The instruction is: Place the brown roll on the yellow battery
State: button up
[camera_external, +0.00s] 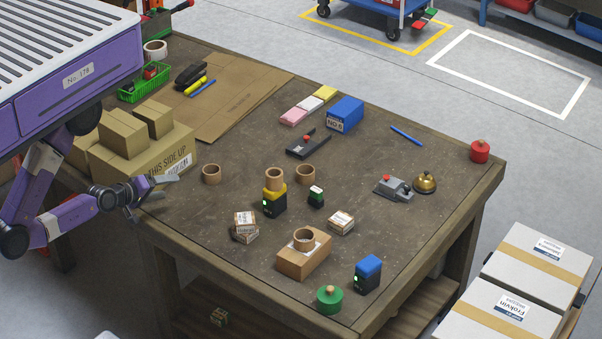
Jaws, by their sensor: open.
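A brown roll (275,178) stands upright on top of the yellow battery (274,204), which has a black body and a green light. Other brown rolls are in view: one (211,174) on the table to the left, one (305,174) just right of the battery, and one (303,239) on a brown box (304,260) nearer the front. My gripper (160,190) is open and empty at the table's left edge, well left of the yellow battery and touching none of the rolls.
Cartons (140,152) stand behind my gripper. A small green-topped battery (316,196) and small labelled boxes (341,222) are close to the yellow battery. A blue battery (368,274) stands at the front.

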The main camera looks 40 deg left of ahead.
jog(key=s+a+r+m+t+y, duration=0.1)
jog(key=s+a+r+m, duration=0.1)
jog(key=s+r+m, duration=0.5)
jog(key=s+m, duration=0.2)
jog(key=m, duration=0.2)
jog(key=shift+s+a, duration=0.2)
jog(key=shift+a, duration=0.1)
